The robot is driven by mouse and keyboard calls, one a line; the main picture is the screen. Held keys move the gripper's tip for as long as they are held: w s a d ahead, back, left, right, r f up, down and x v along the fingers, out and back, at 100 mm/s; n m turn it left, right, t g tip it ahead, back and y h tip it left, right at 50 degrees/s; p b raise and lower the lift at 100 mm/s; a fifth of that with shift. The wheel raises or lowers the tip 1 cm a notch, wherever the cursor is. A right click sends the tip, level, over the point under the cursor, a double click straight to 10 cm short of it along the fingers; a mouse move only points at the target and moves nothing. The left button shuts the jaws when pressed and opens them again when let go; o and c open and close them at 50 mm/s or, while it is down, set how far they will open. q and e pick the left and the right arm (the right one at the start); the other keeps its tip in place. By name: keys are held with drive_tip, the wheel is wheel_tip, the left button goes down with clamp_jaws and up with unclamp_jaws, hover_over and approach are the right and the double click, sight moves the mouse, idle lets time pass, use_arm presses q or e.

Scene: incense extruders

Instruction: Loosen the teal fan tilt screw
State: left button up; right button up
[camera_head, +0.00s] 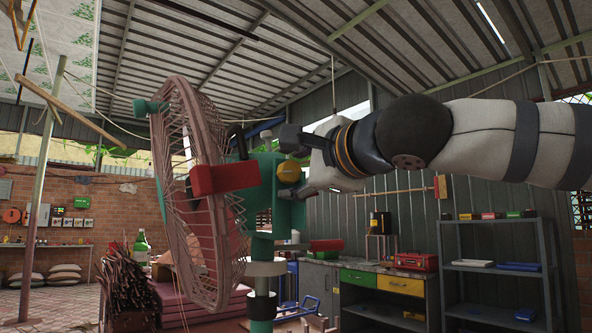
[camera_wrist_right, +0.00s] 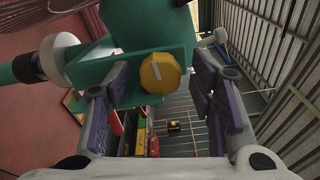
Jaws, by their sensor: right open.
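The teal fan (camera_head: 262,195) stands on a post, with a pinkish wire cage (camera_head: 195,200) facing left. Its tilt screw has a round yellow knob (camera_head: 289,172) with a pale slot line on its face. The knob also shows in the wrist view (camera_wrist_right: 161,73), set on a teal bracket (camera_wrist_right: 110,62). My right gripper (camera_head: 291,163) comes in from the right. Its purple-padded fingers (camera_wrist_right: 160,78) are open, one on each side of the knob, with a visible gap to it. Whether the fingertips touch the bracket is unclear. My left gripper is not in view.
Behind are a workbench with green and yellow drawers (camera_head: 398,284) and a grey metal shelf (camera_head: 493,240). A bundle of sticks (camera_head: 125,282) stands at lower left.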

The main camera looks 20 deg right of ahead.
drive_tip(key=v, duration=1.2)
